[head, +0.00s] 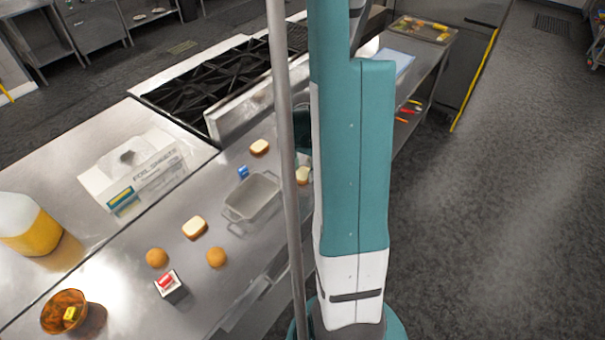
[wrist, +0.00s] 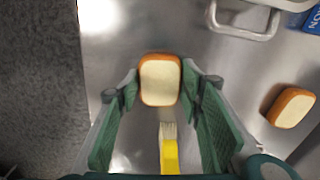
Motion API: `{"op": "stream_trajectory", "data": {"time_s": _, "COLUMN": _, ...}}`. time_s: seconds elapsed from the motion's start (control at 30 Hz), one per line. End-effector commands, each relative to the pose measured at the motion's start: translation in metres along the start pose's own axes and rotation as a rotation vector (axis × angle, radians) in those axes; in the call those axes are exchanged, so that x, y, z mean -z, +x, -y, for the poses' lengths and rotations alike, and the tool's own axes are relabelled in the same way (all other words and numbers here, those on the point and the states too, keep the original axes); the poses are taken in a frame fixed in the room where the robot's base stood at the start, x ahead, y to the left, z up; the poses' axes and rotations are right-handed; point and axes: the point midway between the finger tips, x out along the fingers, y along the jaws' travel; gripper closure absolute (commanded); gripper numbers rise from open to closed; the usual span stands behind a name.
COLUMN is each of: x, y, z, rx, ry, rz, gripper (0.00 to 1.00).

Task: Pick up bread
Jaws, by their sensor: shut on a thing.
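A slice of bread (wrist: 160,80) with a pale face and brown crust sits between the fingertips of my gripper (wrist: 160,84) in the wrist view. The green fingers are shut on its left and right sides. In the head view, a bread slice (head: 303,175) beside the grey pole is partly hidden, and my arm hides most of the gripper. Another bread slice (head: 260,147) lies near the stove, and a further one (head: 194,228) lies nearer the front. A second bread slice (wrist: 291,107) shows at the right of the wrist view.
A metal pan (head: 252,196) with handles stands on the counter beside a small blue box (head: 243,172). Two round buns (head: 157,257) (head: 216,257) and an amber bowl (head: 65,312) are farther forward. A yellow-handled brush (wrist: 169,155) lies below the bread. Floor (wrist: 40,90) borders the counter.

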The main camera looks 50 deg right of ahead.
Motion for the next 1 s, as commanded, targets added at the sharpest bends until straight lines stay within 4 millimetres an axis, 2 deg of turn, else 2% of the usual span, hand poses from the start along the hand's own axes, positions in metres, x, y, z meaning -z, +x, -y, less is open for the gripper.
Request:
{"op": "stream_trajectory", "data": {"time_s": 0.27, "x": 0.000, "y": -0.014, "z": 0.000, "rx": 0.000, "ry": 0.000, "rz": 0.000, "gripper": 0.71}}
{"op": "stream_trajectory", "data": {"time_s": 1.0, "x": 0.000, "y": -0.090, "z": 0.000, "rx": 0.000, "ry": 0.000, "rz": 0.000, "gripper": 0.71}}
